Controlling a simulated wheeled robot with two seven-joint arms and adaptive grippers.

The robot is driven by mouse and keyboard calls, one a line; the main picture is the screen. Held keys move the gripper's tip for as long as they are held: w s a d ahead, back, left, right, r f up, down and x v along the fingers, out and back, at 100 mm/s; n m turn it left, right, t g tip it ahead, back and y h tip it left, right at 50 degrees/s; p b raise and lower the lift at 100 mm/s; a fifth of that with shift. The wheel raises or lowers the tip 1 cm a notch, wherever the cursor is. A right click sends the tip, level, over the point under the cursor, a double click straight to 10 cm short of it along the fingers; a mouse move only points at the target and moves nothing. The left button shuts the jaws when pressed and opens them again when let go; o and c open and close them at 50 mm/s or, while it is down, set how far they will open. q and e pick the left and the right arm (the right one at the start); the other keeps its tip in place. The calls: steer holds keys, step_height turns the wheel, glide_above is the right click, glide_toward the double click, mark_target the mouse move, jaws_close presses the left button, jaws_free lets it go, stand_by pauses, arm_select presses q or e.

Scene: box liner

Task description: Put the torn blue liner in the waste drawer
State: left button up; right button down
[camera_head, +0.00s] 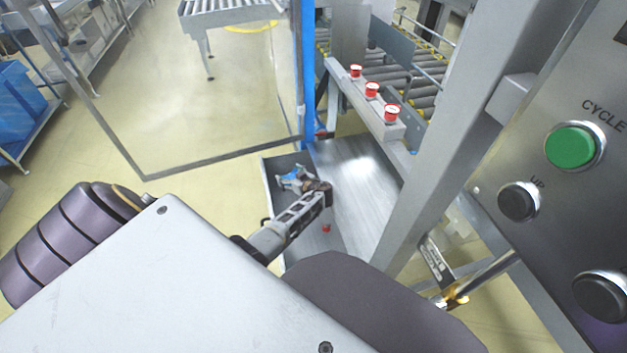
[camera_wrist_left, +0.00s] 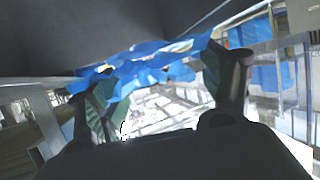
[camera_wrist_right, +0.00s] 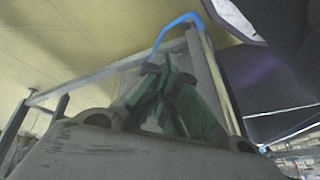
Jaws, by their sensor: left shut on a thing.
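The torn blue liner (camera_head: 291,174) is a small crumpled blue piece at the end of my left gripper (camera_head: 301,182) in the head view. In the left wrist view the liner (camera_wrist_left: 140,72) stretches in ragged folds across the fingertips, and the left gripper is shut on it. In the head view they are over an open grey drawer (camera_head: 265,186); I cannot tell whether the liner touches its floor. My right gripper (camera_wrist_right: 163,75) shows only in its wrist view, with its green-padded fingers together at the tips and nothing seen between them.
A bare metal surface (camera_head: 352,180) lies right of the drawer, below a rail with red buttons (camera_head: 372,90). A slanted grey post and a control panel (camera_head: 545,190) stand at the right. A clear guard panel (camera_head: 200,100) and blue post (camera_head: 309,70) stand behind.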

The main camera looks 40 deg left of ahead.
arm_select(q)
step_height(320, 180, down, 8)
steer(key=b, duration=0.6)
steer(key=shift+f, duration=0.25)
arm_select(e)
steer(key=shift+w+a+r+t+y, duration=0.25)
steer(key=shift+a+r, duration=0.25)
steer(key=shift+r, duration=0.25)
steer(key=shift+w+a+r+t+y, duration=0.15)
steer(key=shift+a+r+t+y, duration=0.15)
steer(key=shift+a+r, duration=0.35)
steer(key=shift+d+r, duration=0.15)
arm_select(q)
steer(key=shift+f+b, duration=4.3)
steer(key=shift+f, duration=2.55)
steer(key=shift+s+d, duration=0.2)
steer(key=shift+d, duration=0.05)
arm_select(e)
step_height(320, 180, down, 10)
steer(key=a+t+y, duration=0.1)
steer(key=a, duration=0.1)
steer(key=shift+w+r+t, duration=0.2)
steer(key=shift+w+t, duration=0.15)
steer(key=shift+w, duration=0.05)
